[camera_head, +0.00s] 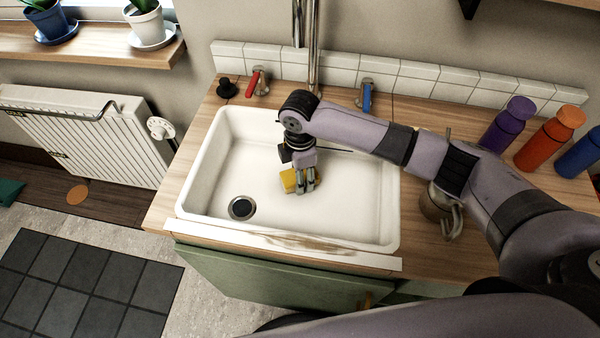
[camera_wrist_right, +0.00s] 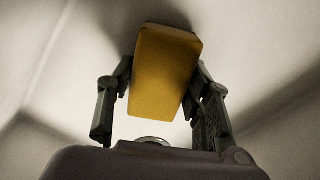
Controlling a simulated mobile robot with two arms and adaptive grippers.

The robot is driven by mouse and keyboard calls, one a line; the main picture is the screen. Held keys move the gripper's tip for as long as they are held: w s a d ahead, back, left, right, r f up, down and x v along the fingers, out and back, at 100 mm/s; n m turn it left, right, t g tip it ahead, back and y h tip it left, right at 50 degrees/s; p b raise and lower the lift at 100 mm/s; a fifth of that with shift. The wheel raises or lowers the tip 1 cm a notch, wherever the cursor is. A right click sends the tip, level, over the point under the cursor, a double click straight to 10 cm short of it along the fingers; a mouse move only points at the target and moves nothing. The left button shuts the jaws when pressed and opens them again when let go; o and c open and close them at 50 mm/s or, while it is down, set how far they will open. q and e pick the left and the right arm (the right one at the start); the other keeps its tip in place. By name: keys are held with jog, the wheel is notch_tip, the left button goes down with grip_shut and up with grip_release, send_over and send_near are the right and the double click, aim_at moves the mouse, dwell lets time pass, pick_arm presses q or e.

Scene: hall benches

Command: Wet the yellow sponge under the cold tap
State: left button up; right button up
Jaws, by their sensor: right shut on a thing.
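The yellow sponge (camera_head: 288,181) is held between the fingers of my right gripper (camera_head: 305,184), low inside the white sink (camera_head: 222,150). The wrist view shows the sponge (camera_wrist_right: 165,68) between the two dark fingers. I cannot tell whether it touches the basin floor. The tap spout (camera_head: 314,55) rises behind the sink, with its lower end partly hidden by my right arm. The blue tap handle (camera_head: 366,97) is right of the spout and the red one (camera_head: 254,82) left of it. I see no running water. My left gripper is out of view.
The drain (camera_head: 241,208) is at the basin's front left. A metal jug (camera_head: 436,204) stands right of the sink, partly behind my arm. Purple (camera_head: 508,124), orange (camera_head: 549,137) and blue (camera_head: 580,155) bottles stand at the right. A black stopper (camera_head: 227,89) sits at back left.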

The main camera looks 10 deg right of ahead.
jog(key=shift+f, duration=0.1)
jog(key=o, duration=1.1)
jog(key=shift+c, duration=0.2)
notch_tip(320, 180, up, 8)
jog(key=shift+f, duration=0.2)
